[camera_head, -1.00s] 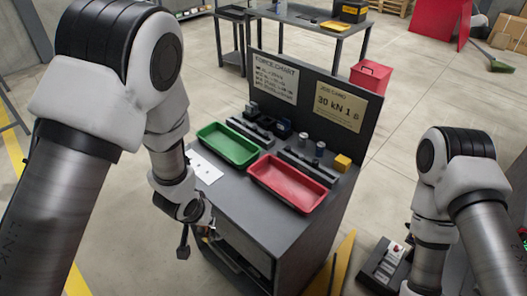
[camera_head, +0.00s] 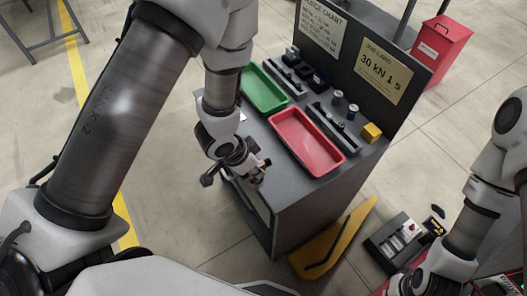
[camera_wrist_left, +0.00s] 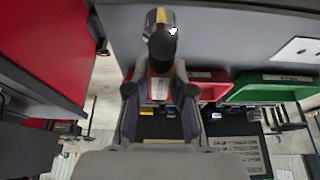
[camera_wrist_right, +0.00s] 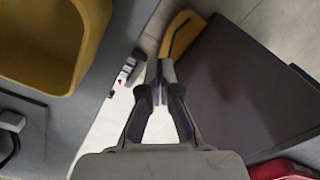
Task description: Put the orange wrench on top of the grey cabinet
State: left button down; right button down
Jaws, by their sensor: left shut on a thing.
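The grey cabinet (camera_head: 281,200) stands in the middle of the head view, its top holding trays and fixtures. My left gripper (camera_head: 258,173) is beside the cabinet's front left edge. It is shut on a tool (camera_wrist_left: 161,45) with a dark rounded part, a yellow-and-grey end and a brownish part between the fingers. I cannot tell whether this is the orange wrench, and no other wrench shows clearly. My right gripper (camera_wrist_right: 160,88) has its fingertips close together, with nothing visible between them. In the head view its fingers are hidden at the bottom right.
On the cabinet are a green tray (camera_head: 264,90), a red tray (camera_head: 306,142), a yellow block (camera_head: 371,132) and a back panel (camera_head: 365,60). A yellow plate (camera_head: 335,243) is low beside the cabinet. A red bin (camera_head: 441,52) stands behind. The cabinet's front top strip is bare.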

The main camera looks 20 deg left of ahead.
pick_arm(q)
jog(key=w+f, duration=0.1)
jog(key=w, duration=0.1)
jog(key=w+f+b, duration=0.1)
jog(key=w+f, duration=0.1)
jog(key=w, duration=0.1)
jog(key=w+a+f+b, duration=0.1)
jog(key=w, duration=0.2)
jog(key=shift+a+f, duration=0.1)
jog(key=shift+f, duration=0.2)
jog(key=shift+r, duration=0.3)
jog(key=shift+s+f, duration=0.1)
jog(key=shift+f, duration=0.05)
jog(key=c, duration=1)
grip_release()
